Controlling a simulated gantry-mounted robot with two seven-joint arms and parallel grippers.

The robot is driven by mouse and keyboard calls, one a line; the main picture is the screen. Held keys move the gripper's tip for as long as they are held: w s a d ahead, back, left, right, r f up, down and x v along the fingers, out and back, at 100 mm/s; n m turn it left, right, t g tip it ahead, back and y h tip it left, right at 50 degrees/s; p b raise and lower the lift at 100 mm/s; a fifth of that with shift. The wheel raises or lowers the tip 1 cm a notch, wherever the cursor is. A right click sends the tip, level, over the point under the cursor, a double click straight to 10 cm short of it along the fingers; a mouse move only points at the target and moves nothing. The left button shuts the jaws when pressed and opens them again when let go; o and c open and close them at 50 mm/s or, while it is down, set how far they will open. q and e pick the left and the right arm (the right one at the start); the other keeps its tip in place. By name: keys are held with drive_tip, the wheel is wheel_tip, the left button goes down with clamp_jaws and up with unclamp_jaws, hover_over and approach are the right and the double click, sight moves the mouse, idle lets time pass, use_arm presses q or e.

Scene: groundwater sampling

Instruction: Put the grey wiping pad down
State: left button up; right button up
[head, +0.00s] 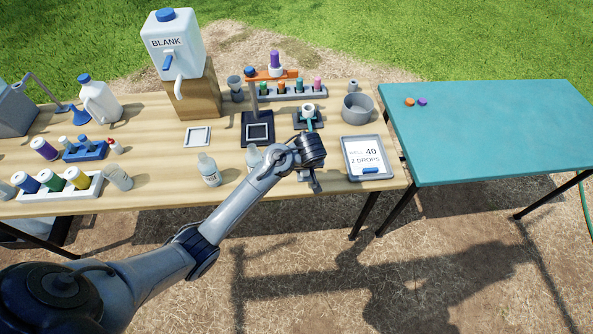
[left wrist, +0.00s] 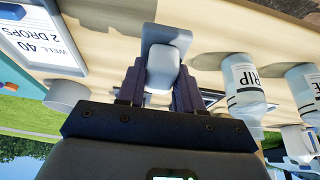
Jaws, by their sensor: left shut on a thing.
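In the head view my left gripper (head: 315,184) is over the front edge of the wooden table (head: 225,183), left of the whiteboard. My arm largely hides the pad there. My right gripper is not in view.
The whiteboard (head: 356,143) reads "WELL 40 2 DROPS". Labelled bottles (head: 209,172) stand to the gripper's left. A dark stand (head: 257,141), a grey pot (head: 357,108) and a vial rack (head: 284,91) are behind. The teal table (head: 490,135) is mostly clear.

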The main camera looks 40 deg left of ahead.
use_arm(q)
drive_tip(key=a, duration=0.1)
drive_tip(key=a+f, duration=0.2)
drive_tip(key=a, duration=0.1)
drive_tip(key=shift+w+f+b, duration=0.2)
drive_tip(key=shift+f+b, duration=0.05)
drive_tip(key=shift+b, duration=0.1)
wheel_tip(320, 180, down, 4)
drive_tip(key=shift+a+r+b, duration=0.1)
drive_tip(key=shift+r+b, duration=0.1)
drive_tip(key=shift+b, duration=0.55)
drive_tip(key=shift+f, duration=0.15)
drive_tip(key=shift+f, duration=0.1)
drive_tip(key=o, duration=0.9)
drive_tip(key=shift+f, duration=0.1)
drive_tip(key=shift+o, duration=0.2)
